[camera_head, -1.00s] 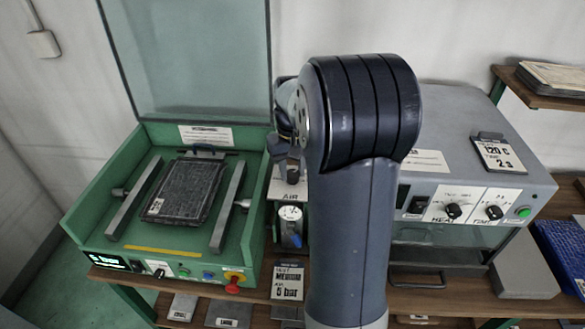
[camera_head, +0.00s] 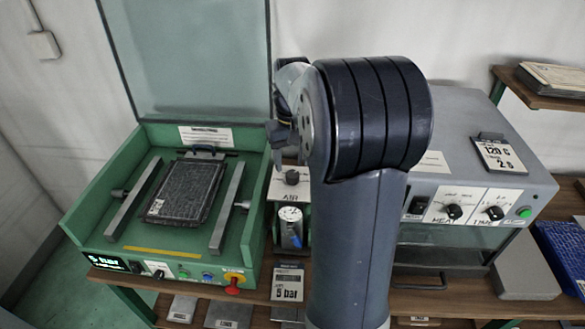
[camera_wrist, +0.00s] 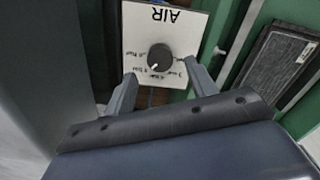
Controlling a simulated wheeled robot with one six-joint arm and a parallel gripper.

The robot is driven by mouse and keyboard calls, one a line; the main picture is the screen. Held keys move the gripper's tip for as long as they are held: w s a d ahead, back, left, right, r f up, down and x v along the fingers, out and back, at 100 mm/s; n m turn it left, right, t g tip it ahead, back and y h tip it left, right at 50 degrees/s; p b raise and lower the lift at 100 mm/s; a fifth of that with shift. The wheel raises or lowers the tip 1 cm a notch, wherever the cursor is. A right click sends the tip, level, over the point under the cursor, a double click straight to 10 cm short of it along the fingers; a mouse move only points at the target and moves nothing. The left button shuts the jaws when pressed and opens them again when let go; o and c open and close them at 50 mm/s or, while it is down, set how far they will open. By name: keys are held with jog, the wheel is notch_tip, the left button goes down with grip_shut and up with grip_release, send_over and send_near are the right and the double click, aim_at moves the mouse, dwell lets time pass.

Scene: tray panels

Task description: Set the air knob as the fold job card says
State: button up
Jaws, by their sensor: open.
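The air knob (camera_head: 292,177) is a round black knob on a white panel marked AIR, right of the green tray machine. The job card (camera_head: 287,282) stands below and reads 5 bar. The machine's display (camera_head: 108,261) seems to read 5 bar. My gripper (camera_wrist: 160,69) is open, its two fingers apart on either side of the knob in the wrist view. In the head view it is above the knob, partly hidden by my arm.
A small gauge (camera_head: 291,226) sits just below the air panel. The green machine (camera_head: 72,222) has its glass lid up and a dark tray panel (camera_head: 186,190) inside. A grey heat sealer (camera_head: 462,165) with two knobs stands to the right.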

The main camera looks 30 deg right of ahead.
aim_at(293, 174)
notch_tip(293, 174, up, 7)
dwell(0.3)
notch_tip(293, 174, down, 11)
jog(key=shift+r+p, duration=0.1)
jog(key=shift+p, duration=0.2)
dwell(0.3)
jog(key=shift+r, duration=0.1)
dwell(0.4)
